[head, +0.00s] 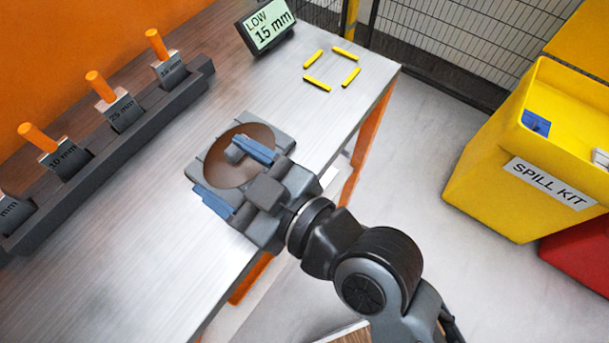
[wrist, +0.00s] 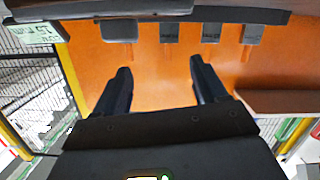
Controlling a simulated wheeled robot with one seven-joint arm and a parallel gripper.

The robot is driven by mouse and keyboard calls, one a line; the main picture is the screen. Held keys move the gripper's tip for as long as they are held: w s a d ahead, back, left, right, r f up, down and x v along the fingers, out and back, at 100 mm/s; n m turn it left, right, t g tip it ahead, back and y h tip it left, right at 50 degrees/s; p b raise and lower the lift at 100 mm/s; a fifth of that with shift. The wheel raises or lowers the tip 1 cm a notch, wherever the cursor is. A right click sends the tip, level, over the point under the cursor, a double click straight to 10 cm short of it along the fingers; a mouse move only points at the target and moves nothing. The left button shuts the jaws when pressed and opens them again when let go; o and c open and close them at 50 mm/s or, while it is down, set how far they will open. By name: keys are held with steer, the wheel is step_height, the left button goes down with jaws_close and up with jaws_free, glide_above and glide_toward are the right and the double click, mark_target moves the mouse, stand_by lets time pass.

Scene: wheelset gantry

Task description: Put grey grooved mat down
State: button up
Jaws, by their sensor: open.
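A grey square mat (head: 199,166) with a round brown area in its middle is at the bench's front edge in the head view. It looks flat, and my gripper hides its near right part. My gripper (head: 224,170) is open, its two blue fingers apart over the mat. I cannot tell whether the fingers touch it. In the wrist view my gripper (wrist: 158,78) is open with nothing between the fingers, and the mat does not show. Several yellow strips (head: 317,84) mark a square on the bench at the far right.
A dark rack (head: 130,145) holding several orange-handled, labelled plates runs along the orange wall. A display (head: 266,26) reading "LOW 15 mm" stands at the back. The metal bench (head: 110,240) is clear in front. A yellow spill kit bin (head: 490,180) stands on the floor at right.

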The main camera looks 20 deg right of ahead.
steer(key=s+d+f+m+t+h, duration=0.1)
steer(key=s+d+f+m+h, duration=0.2)
steer(key=s+d, duration=0.25)
steer(key=s+d+f+m+h, duration=0.2)
steer(key=s+d+m+h, duration=0.1)
steer(key=s+d, duration=0.25)
steer(key=s+d+r+m+h, duration=0.2)
steer(key=s+d+r, duration=0.1)
steer(key=s+d, duration=0.8)
steer(key=shift+v, duration=0.95)
steer(key=shift+d+f, duration=0.1)
steer(key=shift+d, duration=0.05)
